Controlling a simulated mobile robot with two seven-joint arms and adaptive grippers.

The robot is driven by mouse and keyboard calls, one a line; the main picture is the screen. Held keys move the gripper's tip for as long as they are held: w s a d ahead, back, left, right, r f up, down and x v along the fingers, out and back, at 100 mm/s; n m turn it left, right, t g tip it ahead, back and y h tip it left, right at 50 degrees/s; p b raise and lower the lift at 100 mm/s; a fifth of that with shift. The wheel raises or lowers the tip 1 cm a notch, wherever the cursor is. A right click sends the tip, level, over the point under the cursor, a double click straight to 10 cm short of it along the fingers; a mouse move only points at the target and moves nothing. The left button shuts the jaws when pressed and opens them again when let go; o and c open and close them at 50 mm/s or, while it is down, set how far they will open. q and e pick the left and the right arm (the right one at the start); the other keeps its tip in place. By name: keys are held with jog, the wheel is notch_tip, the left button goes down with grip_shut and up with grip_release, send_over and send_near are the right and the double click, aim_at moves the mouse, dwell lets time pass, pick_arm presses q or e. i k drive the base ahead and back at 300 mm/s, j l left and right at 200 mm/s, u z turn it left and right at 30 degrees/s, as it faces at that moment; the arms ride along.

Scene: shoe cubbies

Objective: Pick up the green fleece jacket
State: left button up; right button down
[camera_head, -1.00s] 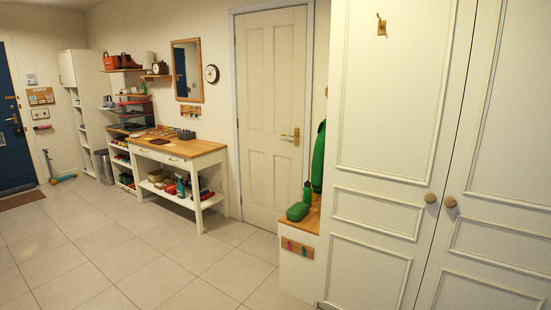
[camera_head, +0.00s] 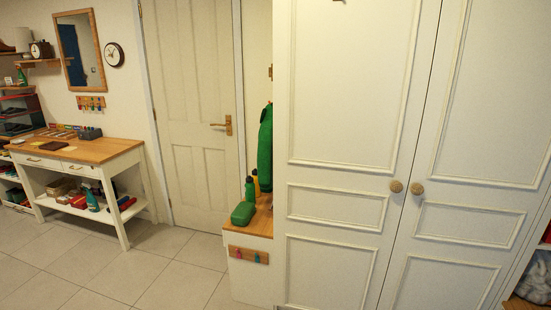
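A long green item (camera_head: 265,150) that looks like the green fleece jacket hangs in the narrow gap between the white door and the tall wardrobe. Its right side is hidden by the wardrobe's edge. It hangs above a wooden-topped bench (camera_head: 262,224). Neither of my grippers is in view.
The bench holds a green case (camera_head: 243,213), a green bottle (camera_head: 250,189) and a partly hidden yellow one. The closed wardrobe (camera_head: 350,90) fills the right. A white table (camera_head: 110,151) stands left. The tiled floor (camera_head: 120,275) in front is clear.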

aim_at(264, 149)
jog(key=i+j, duration=0.15)
jog(key=z, duration=2.9)
jog(key=u, duration=2.9)
jog(key=i+j+z, duration=0.2)
jog(key=i, duration=0.35)
jog(key=i+j+z, duration=0.2)
jog(key=i+j, duration=0.2)
jog(key=i, duration=0.2)
jog(key=i+j+z, duration=0.2)
jog(key=i+j, duration=0.25)
jog(key=i, duration=0.05)
